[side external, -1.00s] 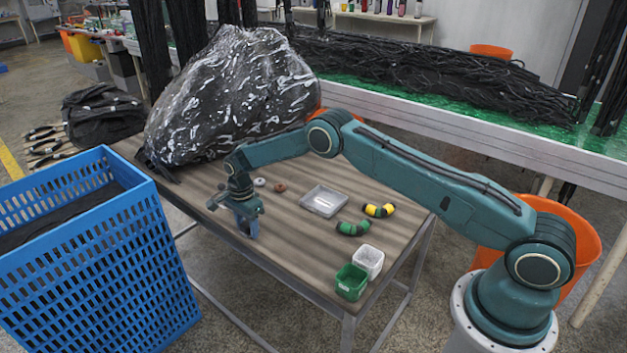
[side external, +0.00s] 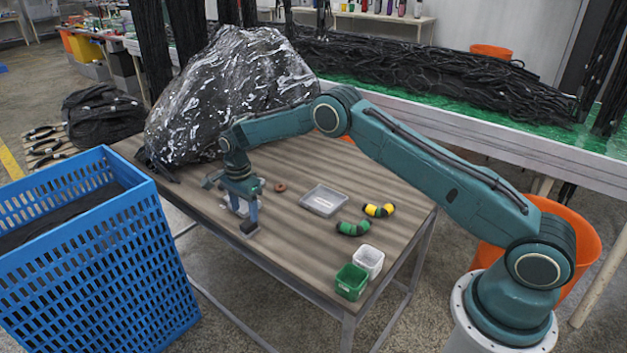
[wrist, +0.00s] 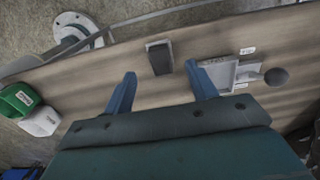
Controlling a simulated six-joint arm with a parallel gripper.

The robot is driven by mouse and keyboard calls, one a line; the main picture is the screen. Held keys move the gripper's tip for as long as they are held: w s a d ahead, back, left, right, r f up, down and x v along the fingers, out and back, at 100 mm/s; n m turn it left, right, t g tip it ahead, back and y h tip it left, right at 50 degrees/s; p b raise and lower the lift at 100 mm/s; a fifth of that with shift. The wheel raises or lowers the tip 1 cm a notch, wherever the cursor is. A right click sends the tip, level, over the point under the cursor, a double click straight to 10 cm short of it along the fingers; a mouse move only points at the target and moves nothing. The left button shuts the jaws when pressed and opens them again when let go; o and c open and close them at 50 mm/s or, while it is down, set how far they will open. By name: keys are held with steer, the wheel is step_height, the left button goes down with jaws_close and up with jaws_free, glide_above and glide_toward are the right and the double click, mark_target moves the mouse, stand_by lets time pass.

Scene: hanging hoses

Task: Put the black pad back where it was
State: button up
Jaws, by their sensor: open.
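The black pad (side external: 249,229) lies on the wooden table close to its front edge in the side view. In the wrist view the pad (wrist: 159,57) is a small dark block with a lighter rim, lying past the fingertips and roughly centred between them. My gripper (side external: 244,212) is open, with its fingers pointing down just behind the pad. In the wrist view the gripper (wrist: 163,82) has its two blue fingers wide apart with nothing between them. I cannot tell how high the fingertips are above the table.
A grey tray (side external: 324,201), a brown ring (side external: 280,187), green-black and yellow-black hose pieces (side external: 353,229) (side external: 379,210), and white (side external: 369,262) and green (side external: 351,282) bins stand to the right. A wrapped bundle (side external: 230,95) fills the back left. A blue crate (side external: 100,245) stands left of the table.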

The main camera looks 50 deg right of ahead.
steer(key=shift+r, duration=2.95)
steer(key=shift+r, duration=0.1)
step_height(320, 180, up, 14)
steer(key=n+t, duration=0.1)
steer(key=n, duration=0.3)
glide_above(247, 224)
steer(key=s, duration=0.6)
steer(key=s+d+r+n+t, duration=0.15)
steer(key=s+r+n, duration=0.35)
steer(key=s+r, duration=0.65)
steer(key=s+n+t, duration=0.3)
steer(key=s+n, duration=0.6)
steer(key=s, duration=1.8)
steer(key=shift+s+d+f, duration=0.25)
steer(key=shift+d+f, duration=0.1)
steer(key=shift+f, duration=0.1)
